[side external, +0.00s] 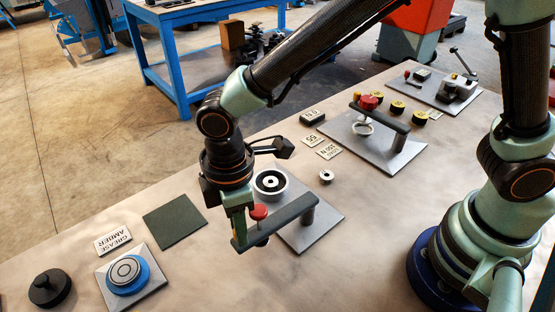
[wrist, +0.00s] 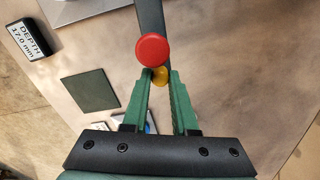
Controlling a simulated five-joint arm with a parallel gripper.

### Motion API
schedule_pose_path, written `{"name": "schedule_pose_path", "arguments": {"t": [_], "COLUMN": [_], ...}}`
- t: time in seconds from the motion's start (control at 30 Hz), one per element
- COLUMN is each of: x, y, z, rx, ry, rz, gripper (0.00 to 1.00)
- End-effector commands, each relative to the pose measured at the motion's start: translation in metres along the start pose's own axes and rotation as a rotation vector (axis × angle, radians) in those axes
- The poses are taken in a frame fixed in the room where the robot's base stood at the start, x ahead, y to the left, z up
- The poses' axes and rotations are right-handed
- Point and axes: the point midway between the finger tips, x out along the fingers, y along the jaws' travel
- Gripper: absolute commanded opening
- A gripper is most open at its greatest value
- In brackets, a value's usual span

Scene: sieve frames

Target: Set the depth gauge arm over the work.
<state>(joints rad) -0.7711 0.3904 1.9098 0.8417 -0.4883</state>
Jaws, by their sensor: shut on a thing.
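The depth gauge arm (side external: 285,217) is a dark grey bar on a short post, with a red knob (side external: 258,212). It points toward the front left, beside the round pale holder (side external: 270,184) with a dark centre on the same metal plate, not over it. My gripper (side external: 240,240) is at the bar's free end. In the wrist view the bar (wrist: 150,18) runs down from the top to the red knob (wrist: 151,49). My green fingers (wrist: 160,78) are shut on a small yellow piece (wrist: 160,77) at its end. The grip itself is partly hidden.
A blue-ringed fixture (side external: 126,272), a black knob (side external: 49,287) and a dark green mat (side external: 175,219) lie left. A second gauge plate (side external: 345,145) stands behind, with yellow-topped pieces (side external: 397,107) alongside. A small metal piece (side external: 326,177) sits right of the holder. Front table is bare.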

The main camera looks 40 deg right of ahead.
Motion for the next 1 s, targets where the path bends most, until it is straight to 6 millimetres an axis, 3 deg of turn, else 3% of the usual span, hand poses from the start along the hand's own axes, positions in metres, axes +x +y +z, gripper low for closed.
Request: {"name": "schedule_pose_path", "arguments": {"t": [0.67, 1.0], "x": [-0.001, -0.001], "y": [0.003, 0.03], "z": [-0.001, -0.005], "rx": [0.014, 0.181], "ry": [0.001, 0.002], "rz": [0.001, 0.001], "gripper": [0.0, 0.0]}}
